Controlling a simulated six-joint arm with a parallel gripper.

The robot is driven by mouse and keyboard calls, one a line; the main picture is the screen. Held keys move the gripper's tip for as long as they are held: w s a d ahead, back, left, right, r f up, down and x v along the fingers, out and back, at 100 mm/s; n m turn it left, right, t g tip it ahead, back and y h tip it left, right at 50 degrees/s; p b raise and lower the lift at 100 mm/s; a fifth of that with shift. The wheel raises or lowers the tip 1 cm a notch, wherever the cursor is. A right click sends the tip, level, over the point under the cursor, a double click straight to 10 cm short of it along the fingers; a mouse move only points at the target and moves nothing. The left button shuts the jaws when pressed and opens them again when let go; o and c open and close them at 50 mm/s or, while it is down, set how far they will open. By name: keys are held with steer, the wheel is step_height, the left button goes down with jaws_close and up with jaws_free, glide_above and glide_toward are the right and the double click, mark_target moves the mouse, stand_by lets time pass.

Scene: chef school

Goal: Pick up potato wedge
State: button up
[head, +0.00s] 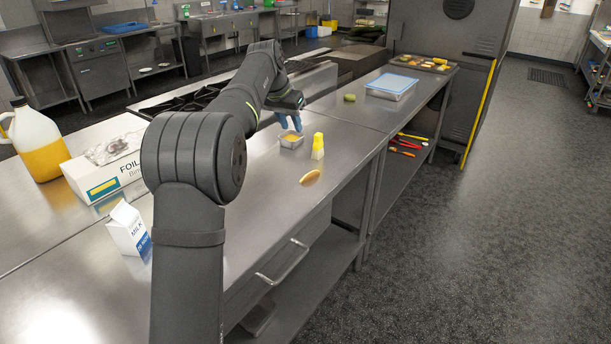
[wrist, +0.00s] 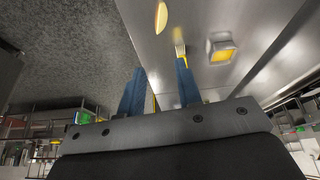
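The potato wedge (head: 310,176) is a pale yellow, curved piece lying alone on the steel counter, near its front edge. It also shows at the top of the wrist view (wrist: 161,15), beyond my fingertips. My gripper (head: 290,127) is farther back along the counter, raised above the surface near a small metal container, and apart from the wedge. In the wrist view its two blue fingers (wrist: 160,64) stand wide apart with nothing held between them.
The small metal container (head: 291,141) has yellow contents. A yellow-and-white upright item (head: 318,147) stands beside it. A milk carton (head: 128,230), foil box (head: 103,174) and yellow jug (head: 36,142) stand at left. A lidded container (head: 391,87) is farther back. The counter around the wedge is clear.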

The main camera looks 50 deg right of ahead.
steer(key=n, duration=0.4)
steer(key=n+t+h, duration=0.1)
steer(key=n, duration=2.6)
glide_toward(310, 173)
steer(key=x, duration=0.3)
steer(key=shift+a+f, duration=0.1)
steer(key=shift+f, duration=0.4)
steer(key=shift+d+r+x, duration=0.1)
steer(key=shift+d+x, duration=0.05)
steer(key=shift+x, duration=0.75)
steer(key=shift+d+r+x, duration=0.1)
steer(key=shift+d+x, duration=0.05)
steer(key=shift+x, duration=0.7)
steer(key=shift+d+r+x, duration=0.1)
steer(key=shift+d+x, duration=0.05)
steer(key=shift+x, duration=0.75)
steer(key=shift+w, duration=0.1)
jaws_close()
